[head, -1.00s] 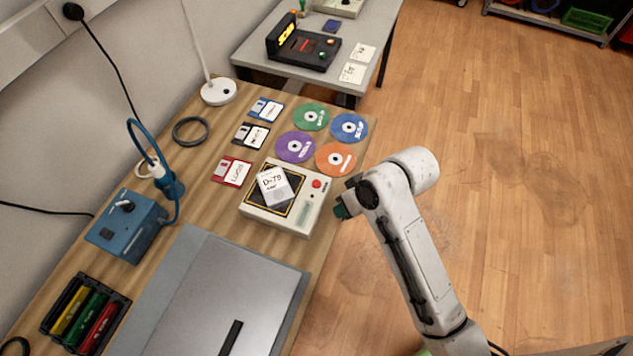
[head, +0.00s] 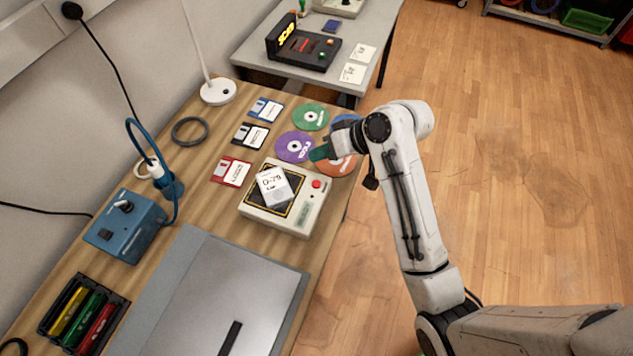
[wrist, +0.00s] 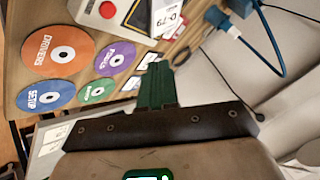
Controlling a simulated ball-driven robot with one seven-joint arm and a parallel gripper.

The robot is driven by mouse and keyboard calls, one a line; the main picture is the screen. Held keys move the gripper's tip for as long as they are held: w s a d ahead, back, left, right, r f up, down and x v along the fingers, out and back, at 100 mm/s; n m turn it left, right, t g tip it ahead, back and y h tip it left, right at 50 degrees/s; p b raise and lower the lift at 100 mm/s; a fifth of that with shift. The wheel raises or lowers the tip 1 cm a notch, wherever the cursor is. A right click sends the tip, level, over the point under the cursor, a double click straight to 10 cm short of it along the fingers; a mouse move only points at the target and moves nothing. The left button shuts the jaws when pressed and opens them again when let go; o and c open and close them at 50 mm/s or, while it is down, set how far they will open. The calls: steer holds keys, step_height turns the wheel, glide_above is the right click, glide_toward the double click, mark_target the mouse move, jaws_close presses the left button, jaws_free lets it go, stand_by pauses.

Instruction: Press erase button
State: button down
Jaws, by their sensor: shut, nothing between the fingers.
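The eraser device (head: 255,214) is a cream box with a dark, yellow-lined top plate, on the wooden bench. A red round button (head: 317,184) sits near its upper right corner; the button also shows in the wrist view (wrist: 107,10). A white labelled cartridge (head: 273,186) lies tilted on the dark plate. My gripper (head: 318,153) is shut and empty, with green fingers. It is above the bench just beyond the device, over the discs and apart from the button. In the wrist view my gripper (wrist: 157,75) points toward the device.
Several coloured discs, such as the purple one (head: 294,147), and floppy disks, such as the red one (head: 232,170), lie beyond and left of the device. A blue power box (head: 125,225) and grey panel (head: 210,300) are nearer. The floor at right is open.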

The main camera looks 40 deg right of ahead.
steer(key=b, duration=0.8)
glide_above(321, 184)
step_height(321, 184, down, 7)
steer(key=shift+a+r, duration=0.1)
steer(key=shift+r, duration=0.05)
steer(key=shift+f, duration=0.95)
steer(key=shift+f, duration=0.2)
stand_by(0.6)
steer(key=shift+f, duration=0.25)
steer(key=shift+f, duration=0.35)
stand_by(0.6)
stand_by(0.4)
steer(key=shift+r+p, duration=0.8)
steer(key=shift+p, duration=0.3)
